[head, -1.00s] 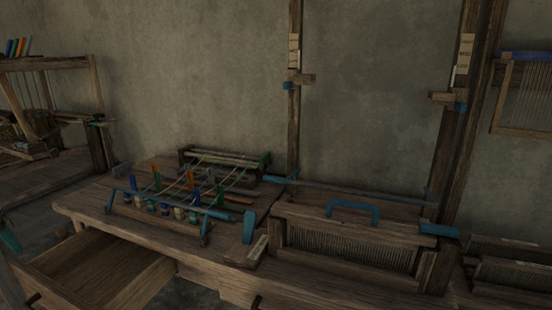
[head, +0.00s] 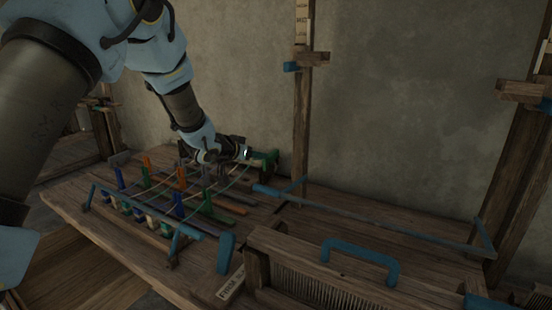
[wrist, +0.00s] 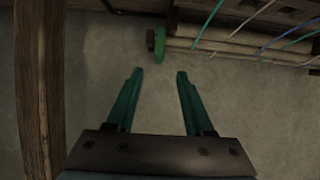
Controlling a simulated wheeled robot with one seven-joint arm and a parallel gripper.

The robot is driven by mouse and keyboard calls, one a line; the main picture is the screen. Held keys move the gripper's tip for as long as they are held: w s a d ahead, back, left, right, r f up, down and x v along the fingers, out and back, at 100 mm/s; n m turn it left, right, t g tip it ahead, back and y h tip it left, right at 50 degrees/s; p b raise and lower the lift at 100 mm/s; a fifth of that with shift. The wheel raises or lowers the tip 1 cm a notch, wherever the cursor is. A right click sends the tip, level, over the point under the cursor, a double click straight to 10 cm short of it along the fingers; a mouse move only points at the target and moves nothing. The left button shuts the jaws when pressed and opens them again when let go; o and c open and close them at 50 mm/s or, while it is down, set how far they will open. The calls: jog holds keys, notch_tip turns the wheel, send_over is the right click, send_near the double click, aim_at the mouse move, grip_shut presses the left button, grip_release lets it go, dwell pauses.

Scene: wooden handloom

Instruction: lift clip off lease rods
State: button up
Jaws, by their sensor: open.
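The green clip (wrist: 160,45) sits across the end of the pale lease rods (wrist: 225,47) in the wrist view. In the head view a green piece at the right end of the back rods (head: 270,157) appears to be the same clip. My gripper (wrist: 160,74) is open and empty, with its two teal fingers apart. The clip shows beyond the fingertips, roughly centred between them, with a gap. In the head view my gripper (head: 243,152) is at the back of the loom, just left of the clip, and partly hides the rods.
Coloured threads (wrist: 250,20) run over the rods. A wooden post (head: 302,120) rises to the right. A blue-handled wooden beater (head: 350,252) is at the front right. A wooden post (wrist: 38,90) borders the wrist view's left.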

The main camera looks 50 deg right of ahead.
aim_at(269, 157)
jog(key=p+x, duration=0.2)
jog(key=x, duration=0.7)
jog(key=shift+d, duration=0.1)
grip_shut()
dwell(0.5)
